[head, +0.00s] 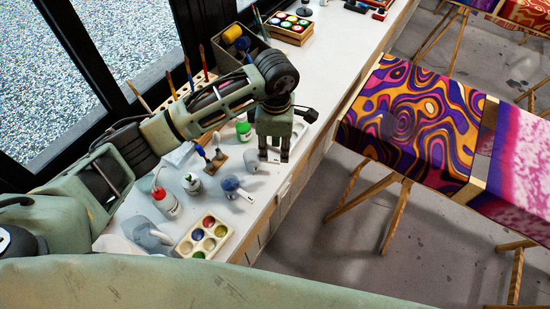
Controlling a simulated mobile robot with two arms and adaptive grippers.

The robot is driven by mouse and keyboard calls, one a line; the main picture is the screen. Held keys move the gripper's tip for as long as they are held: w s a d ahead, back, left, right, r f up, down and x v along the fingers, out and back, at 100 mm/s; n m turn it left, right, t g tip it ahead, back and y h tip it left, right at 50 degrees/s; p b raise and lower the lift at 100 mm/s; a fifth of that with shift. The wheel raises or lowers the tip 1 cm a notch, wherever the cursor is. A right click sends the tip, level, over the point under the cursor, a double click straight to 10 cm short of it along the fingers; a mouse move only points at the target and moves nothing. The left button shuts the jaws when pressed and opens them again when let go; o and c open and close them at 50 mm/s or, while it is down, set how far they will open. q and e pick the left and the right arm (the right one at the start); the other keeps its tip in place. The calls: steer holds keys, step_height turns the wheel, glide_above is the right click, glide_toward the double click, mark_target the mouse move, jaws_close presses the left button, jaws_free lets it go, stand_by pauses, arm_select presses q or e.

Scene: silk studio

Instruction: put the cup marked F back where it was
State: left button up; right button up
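My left gripper (274,154) points down over the right edge of the white worktop. Its two fingers are apart, with nothing clearly held between them. A small white shape (251,163) stands just left of the fingers and may be a cup; no letter shows on it. I cannot make out a mark F anywhere, so I cannot tell which thing is the cup marked F. My forearm and gripper hide part of the worktop behind them. My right gripper is not in view.
A paint palette (202,238), a clear jug (147,232), a red bottle (165,203) and a blue-headed tool (231,186) crowd the near worktop. A green-lidded jar (243,131) stands behind. Patterned fabric on a frame (415,120) is right, across a floor gap.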

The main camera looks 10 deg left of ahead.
arm_select(q)
step_height(320, 180, up, 5)
steer(key=shift+r+b, duration=0.1)
steer(key=shift+b, duration=0.35)
stand_by(0.3)
